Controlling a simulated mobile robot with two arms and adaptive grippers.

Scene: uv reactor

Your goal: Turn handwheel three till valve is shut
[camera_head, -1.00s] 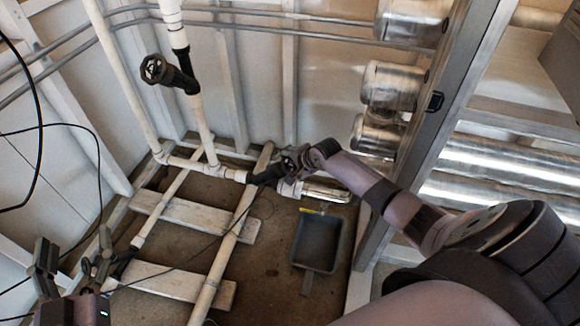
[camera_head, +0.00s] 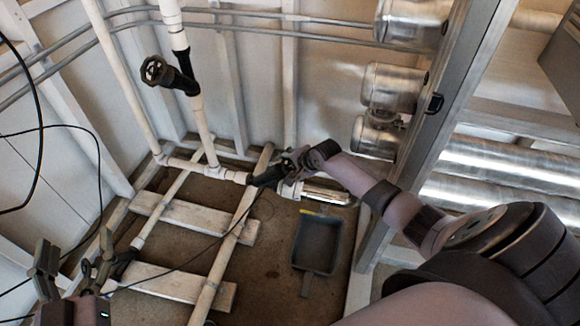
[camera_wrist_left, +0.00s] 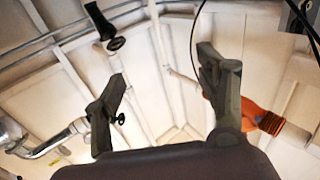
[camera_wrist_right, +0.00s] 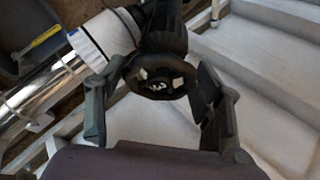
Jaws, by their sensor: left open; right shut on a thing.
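A black handwheel (camera_wrist_right: 160,76) on a dark valve body (camera_wrist_right: 165,28) sits between the fingers of my right gripper (camera_wrist_right: 158,88) in the right wrist view. That gripper is shut on the wheel's rim. In the head view my right gripper (camera_head: 290,162) is at this valve (camera_head: 266,177) on the low white pipe, and the arm hides part of the wheel. Another black handwheel (camera_head: 153,71) is on the upright pipe at upper left, away from both grippers. My left gripper (camera_head: 76,262) is open and empty at lower left. A dark valve (camera_head: 124,262) is beside it on a floor pipe.
A grey dustpan (camera_head: 318,243) lies on the floor right of the pipes. White planks (camera_head: 180,283) lie under the floor pipes. Metal cylinders (camera_head: 390,87) and a steel post (camera_head: 440,130) stand at right. An orange object (camera_wrist_left: 262,118) shows in the left wrist view.

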